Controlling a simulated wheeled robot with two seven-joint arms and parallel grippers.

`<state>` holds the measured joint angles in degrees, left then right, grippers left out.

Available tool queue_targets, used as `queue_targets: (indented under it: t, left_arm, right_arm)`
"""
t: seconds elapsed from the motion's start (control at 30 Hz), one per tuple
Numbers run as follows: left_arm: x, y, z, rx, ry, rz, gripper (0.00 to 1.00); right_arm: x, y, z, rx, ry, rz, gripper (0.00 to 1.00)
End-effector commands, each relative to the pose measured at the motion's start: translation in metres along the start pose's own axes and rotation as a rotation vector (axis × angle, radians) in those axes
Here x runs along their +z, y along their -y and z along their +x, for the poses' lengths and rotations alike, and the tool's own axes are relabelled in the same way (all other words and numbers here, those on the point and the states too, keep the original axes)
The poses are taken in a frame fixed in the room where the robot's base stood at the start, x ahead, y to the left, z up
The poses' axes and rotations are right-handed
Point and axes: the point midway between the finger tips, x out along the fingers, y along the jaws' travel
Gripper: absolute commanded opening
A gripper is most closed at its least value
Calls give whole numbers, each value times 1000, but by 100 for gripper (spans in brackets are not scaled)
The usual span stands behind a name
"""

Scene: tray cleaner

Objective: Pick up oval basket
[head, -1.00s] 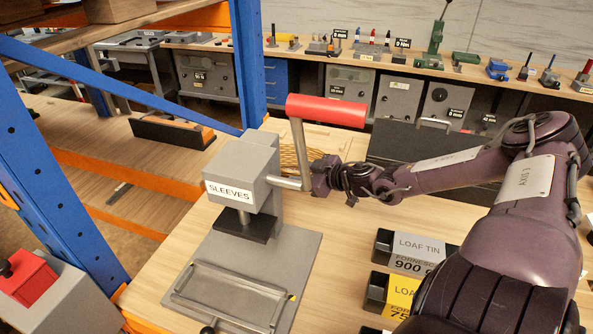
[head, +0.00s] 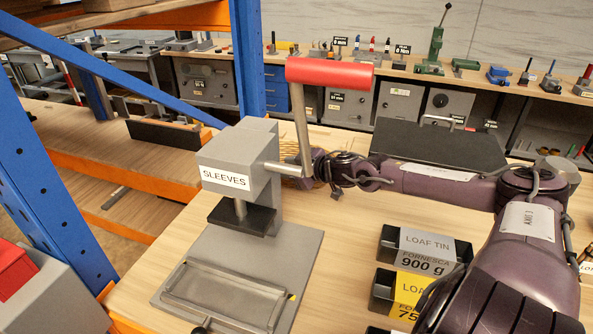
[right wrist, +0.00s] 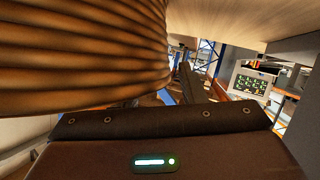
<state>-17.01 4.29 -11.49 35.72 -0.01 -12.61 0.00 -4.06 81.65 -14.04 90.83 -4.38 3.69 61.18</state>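The oval basket (head: 297,183) shows in the head view only as a small strip of tan wicker behind the grey press, mostly hidden by the press and my right arm. In the right wrist view, its ribbed brown side (right wrist: 80,55) fills the upper left, very close to the camera. My right arm comes in from the right in the head view and reaches behind the press lever, where its gripper is hidden. In the right wrist view, a dark finger of my right gripper (right wrist: 186,78) shows beside the basket's right side; its opening is unclear. My left gripper is in no view.
The grey press (head: 245,165) marked SLEEVES, with a red-handled lever (head: 330,72), stands between the camera and the basket. Loaf tins (head: 425,250) sit right of it. A dark flat panel (head: 438,146) lies behind my arm. A blue rack post (head: 247,60) stands at left.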

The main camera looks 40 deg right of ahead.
Motion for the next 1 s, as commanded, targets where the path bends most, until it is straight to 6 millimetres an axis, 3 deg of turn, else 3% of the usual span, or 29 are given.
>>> queue_targets:
  t: [0.1,0.4,0.8,1.0]
  left_arm:
    - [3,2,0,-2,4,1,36]
    - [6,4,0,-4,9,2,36]
    - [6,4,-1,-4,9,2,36]
    - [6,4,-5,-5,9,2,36]
  right_arm:
    - [0,0,0,0,0,0,36]
    - [0,0,0,-1,1,0,0]
    - [-1,0,-1,-2,1,1,0]
    - [-17,-6,-8,0,2,-4,0]
